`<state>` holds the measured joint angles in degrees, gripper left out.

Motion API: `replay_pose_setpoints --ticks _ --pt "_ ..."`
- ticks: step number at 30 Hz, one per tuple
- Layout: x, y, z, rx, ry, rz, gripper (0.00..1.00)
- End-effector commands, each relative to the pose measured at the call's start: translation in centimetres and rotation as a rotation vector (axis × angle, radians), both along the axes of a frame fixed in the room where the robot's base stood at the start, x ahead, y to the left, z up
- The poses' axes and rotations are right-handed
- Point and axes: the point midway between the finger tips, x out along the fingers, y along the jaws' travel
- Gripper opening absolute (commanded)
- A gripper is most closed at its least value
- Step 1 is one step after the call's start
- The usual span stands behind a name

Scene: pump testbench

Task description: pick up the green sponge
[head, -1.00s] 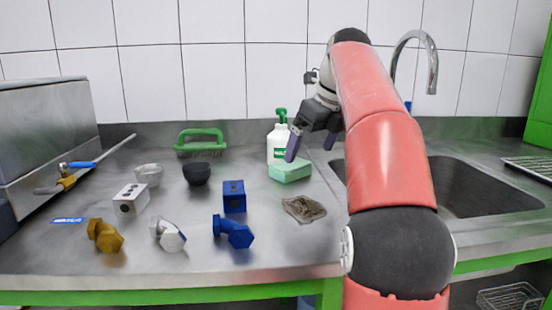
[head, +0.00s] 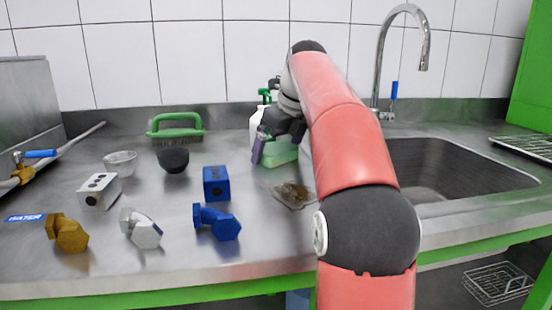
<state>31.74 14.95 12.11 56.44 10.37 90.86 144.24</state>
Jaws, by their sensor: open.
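The green sponge (head: 284,154) is a pale green block lying on the steel counter, in front of the white spray bottle. My gripper (head: 275,152) is open, with its fingers low at the sponge. One dark purple finger shows at the sponge's left side. The other finger is hidden behind my arm or the sponge. I cannot tell whether the fingers touch it. My arm covers the sponge's right end.
The spray bottle (head: 257,122) stands close behind the gripper. A brown scouring pad (head: 293,195) lies in front of the sponge. A blue box (head: 216,184), a black bowl (head: 173,160) and a green brush (head: 176,130) are to the left. The sink (head: 440,170) is on the right.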

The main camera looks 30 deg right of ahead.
Motion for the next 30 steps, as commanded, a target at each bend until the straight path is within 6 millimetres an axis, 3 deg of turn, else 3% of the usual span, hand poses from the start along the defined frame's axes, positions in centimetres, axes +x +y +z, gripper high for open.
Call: replay_pose_setpoints --ticks 5,14,23,30 --pt "0.0 0.0 0.1 -0.001 0.0 0.0 0.99" --pt "0.0 0.0 0.1 -0.001 0.0 0.0 0.61" --pt "0.0 -0.1 0.5 -0.001 -0.001 0.0 0.61" --pt "0.1 0.0 3.2 -0.001 -0.002 0.001 0.61"
